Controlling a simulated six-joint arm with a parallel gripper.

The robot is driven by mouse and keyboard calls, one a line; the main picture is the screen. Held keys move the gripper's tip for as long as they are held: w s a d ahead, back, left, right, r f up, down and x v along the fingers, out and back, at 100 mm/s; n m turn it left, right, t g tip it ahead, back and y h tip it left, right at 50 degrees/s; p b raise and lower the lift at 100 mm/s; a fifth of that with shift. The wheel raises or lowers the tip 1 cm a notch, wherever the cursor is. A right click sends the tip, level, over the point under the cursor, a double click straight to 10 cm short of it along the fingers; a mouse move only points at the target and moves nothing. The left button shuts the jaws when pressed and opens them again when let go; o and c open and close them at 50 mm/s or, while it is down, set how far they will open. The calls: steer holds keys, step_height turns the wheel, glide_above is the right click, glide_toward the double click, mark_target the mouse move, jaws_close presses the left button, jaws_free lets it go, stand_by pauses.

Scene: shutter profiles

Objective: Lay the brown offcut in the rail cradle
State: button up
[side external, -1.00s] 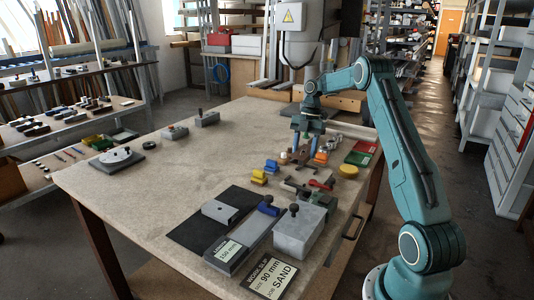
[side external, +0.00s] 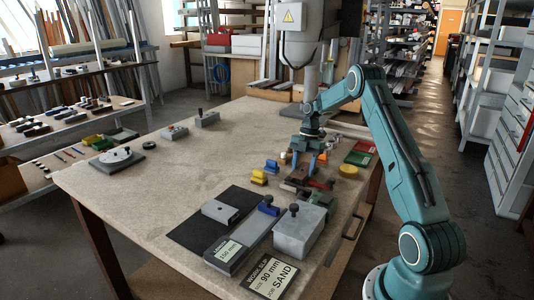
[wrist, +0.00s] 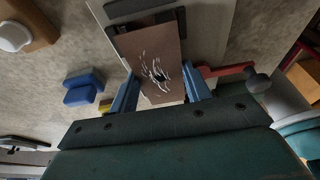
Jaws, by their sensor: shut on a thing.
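The brown offcut (wrist: 150,50), a flat brown piece with pale scratch-like marks, sits between the two blue fingers of my gripper (wrist: 160,90) in the wrist view. My gripper is shut on its sides, and the far end sticks out past the fingertips. In the side view my gripper (side external: 305,170) points down over the right part of the table, by a low grey plate and a red-handled part. The fingers partly hide the offcut there. A light grey plate (wrist: 205,20) lies beyond and under the offcut in the wrist view. I cannot tell for sure which part is the rail cradle.
A red handle (wrist: 225,70) lies close to the right finger. A blue block (wrist: 83,88) is to the left. A grey block with a black knob (side external: 300,226) and a labelled grey rail (side external: 240,240) stand nearer the camera. The table's left middle (side external: 180,165) is clear.

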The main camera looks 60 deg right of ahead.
mark_target(305, 167)
steer(key=shift+f, duration=0.2)
steer(key=o, duration=0.7)
steer(key=shift+r, duration=0.15)
steer(key=shift+v, duration=3.75)
